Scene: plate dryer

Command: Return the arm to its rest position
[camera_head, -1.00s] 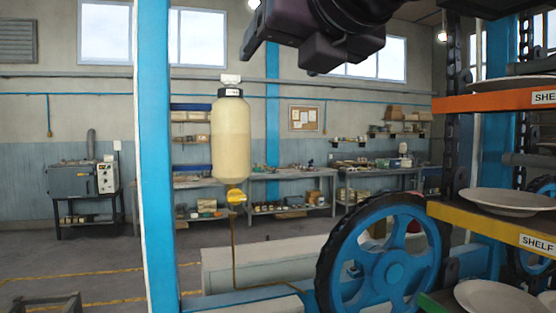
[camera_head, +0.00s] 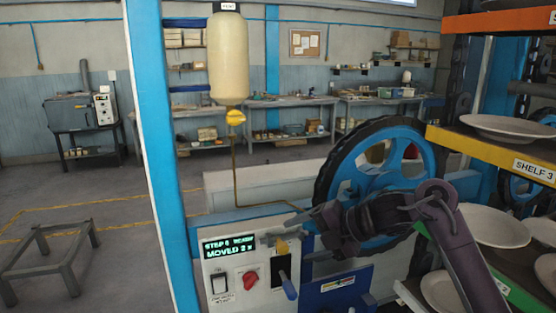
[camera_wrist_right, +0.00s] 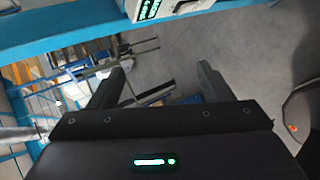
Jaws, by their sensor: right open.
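My right arm (camera_head: 455,225) comes in from the lower right of the head view, dark and purple-tinted. Its right gripper (camera_head: 288,247) is over the front of the control panel (camera_head: 237,262), left of the blue wheel (camera_head: 370,165). In the right wrist view the two dark fingers of the gripper (camera_wrist_right: 161,68) stand wide apart with nothing between them. Beyond them are the grey floor and blue frame parts. Whether the gripper touches the panel cannot be told. My left gripper is not in view.
A blue post (camera_head: 160,150) stands left of the panel. A cream bottle (camera_head: 228,58) with a yellow valve hangs above it. Shelves with plates (camera_head: 505,128) stand at the right. A low grey stand (camera_head: 50,250) is on the open floor at left.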

